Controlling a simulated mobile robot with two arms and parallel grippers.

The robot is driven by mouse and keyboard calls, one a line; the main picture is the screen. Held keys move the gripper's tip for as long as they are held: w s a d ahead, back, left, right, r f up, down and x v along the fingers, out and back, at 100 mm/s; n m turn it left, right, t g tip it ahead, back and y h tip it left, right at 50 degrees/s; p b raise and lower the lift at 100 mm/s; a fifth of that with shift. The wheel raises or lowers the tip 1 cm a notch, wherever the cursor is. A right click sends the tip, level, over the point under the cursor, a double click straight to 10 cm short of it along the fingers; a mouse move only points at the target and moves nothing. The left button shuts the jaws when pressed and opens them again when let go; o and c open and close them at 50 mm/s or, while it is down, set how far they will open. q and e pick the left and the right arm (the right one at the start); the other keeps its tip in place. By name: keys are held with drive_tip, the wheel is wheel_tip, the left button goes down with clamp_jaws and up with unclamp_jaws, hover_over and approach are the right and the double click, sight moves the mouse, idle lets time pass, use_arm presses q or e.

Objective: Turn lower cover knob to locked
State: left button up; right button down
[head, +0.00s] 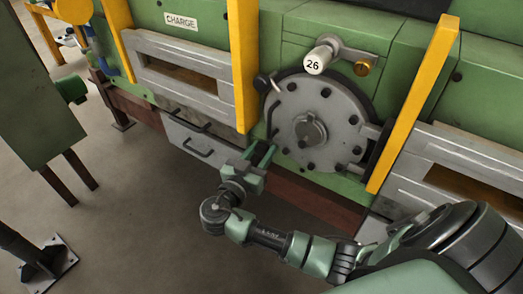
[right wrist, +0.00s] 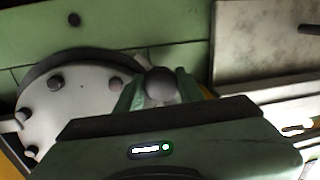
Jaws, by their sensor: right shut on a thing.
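The round grey bolted cover (head: 342,108) is on the green furnace front, with a hub at its middle. A dark knob (head: 262,83) sticks out at its upper left edge. My right gripper (head: 264,154) is at the cover's lower left edge. In the right wrist view a dark round knob (right wrist: 161,84) is between its green fingers, which are shut on it; this is the lower cover knob. The cover also shows in the right wrist view (right wrist: 75,100), left of the knob. The gripper mostly hides this knob in the head view. My left gripper is out of view.
Yellow posts (head: 243,60) (head: 415,100) stand on both sides of the cover. A white cylinder marked 26 (head: 318,60) juts out above it. A grey panel with handles (head: 195,140) is to the left. A green cabinet (head: 35,100) stands far left. The floor between is clear.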

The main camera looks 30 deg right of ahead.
drive_tip(key=shift+n, duration=0.3)
drive_tip(key=n+p, duration=0.2)
drive_tip(key=n, duration=0.2)
drive_tip(key=shift+y, duration=0.3)
drive_tip(key=n+g+p, duration=0.1)
drive_tip(key=n+p, duration=0.1)
drive_tip(key=n, duration=0.2)
drive_tip(key=shift+a+r+n, duration=0.1)
drive_tip(key=shift+n, duration=0.2)
drive_tip(key=n+g+p, duration=0.1)
drive_tip(key=n+p, duration=0.2)
drive_tip(key=n, duration=0.2)
drive_tip(key=shift+n+p, duration=0.95)
drive_tip(key=shift+n, duration=0.25)
drive_tip(key=shift+f+n+g, duration=0.2)
drive_tip(key=shift+n+g, duration=0.1)
drive_tip(key=shift+n, duration=0.1)
drive_tip(key=shift+f+p, duration=0.1)
drive_tip(key=shift+p, duration=0.2)
